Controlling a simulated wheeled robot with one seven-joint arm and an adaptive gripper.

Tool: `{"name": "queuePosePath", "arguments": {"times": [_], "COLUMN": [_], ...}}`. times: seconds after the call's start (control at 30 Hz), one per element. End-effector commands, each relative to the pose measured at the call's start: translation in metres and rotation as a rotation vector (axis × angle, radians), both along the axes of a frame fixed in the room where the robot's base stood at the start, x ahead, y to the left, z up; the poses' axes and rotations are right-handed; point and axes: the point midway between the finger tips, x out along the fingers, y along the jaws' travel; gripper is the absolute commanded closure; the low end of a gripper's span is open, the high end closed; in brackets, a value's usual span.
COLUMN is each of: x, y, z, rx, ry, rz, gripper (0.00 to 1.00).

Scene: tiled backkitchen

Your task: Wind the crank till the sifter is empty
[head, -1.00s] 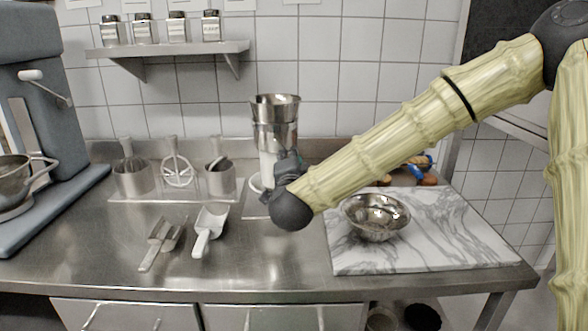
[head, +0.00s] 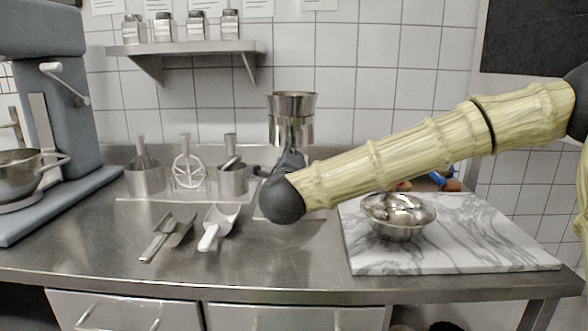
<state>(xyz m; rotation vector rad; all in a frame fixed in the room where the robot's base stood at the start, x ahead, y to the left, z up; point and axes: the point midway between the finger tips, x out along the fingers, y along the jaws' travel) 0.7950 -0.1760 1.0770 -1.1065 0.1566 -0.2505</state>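The sifter (head: 291,118) is an upright, shiny metal cylinder with a wide flared top, standing at the back middle of the steel counter. Its lower part is hidden behind my arm and gripper, and I cannot make out the crank. The inside of the sifter cannot be seen from here, so its contents do not show. My gripper (head: 268,172) is a dark shape in front of the sifter's lower part, largely hidden by my rounded black wrist. I cannot tell whether its fingers are open or touch anything.
A metal bowl (head: 398,222) sits on a marble slab (head: 465,255) at right. A scoop (head: 215,228) and another metal tool (head: 165,240) lie at front left. Utensil pots (head: 146,180) stand behind them. A grey mixer (head: 45,110) fills the left. A jar shelf (head: 185,48) hangs above.

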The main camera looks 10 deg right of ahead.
Motion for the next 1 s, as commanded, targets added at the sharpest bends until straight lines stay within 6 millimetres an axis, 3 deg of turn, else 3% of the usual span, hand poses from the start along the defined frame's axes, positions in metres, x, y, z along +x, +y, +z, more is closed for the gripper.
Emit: {"name": "queuePosePath", "arguments": {"times": [0.7, 0.73, 0.83, 1.0], "x": [0.0012, 0.0012, 0.0012, 0.0012], "y": [0.0044, 0.0044, 0.0045, 0.0044], "z": [0.0002, 0.0002, 0.0003, 0.0003], "rx": [0.071, 0.071, 0.070, 0.070], "ry": [-0.020, -0.020, -0.021, -0.021], "rz": [0.000, 0.000, 0.001, 0.001], "gripper": [1.00, 0.78, 0.60, 0.58]}}
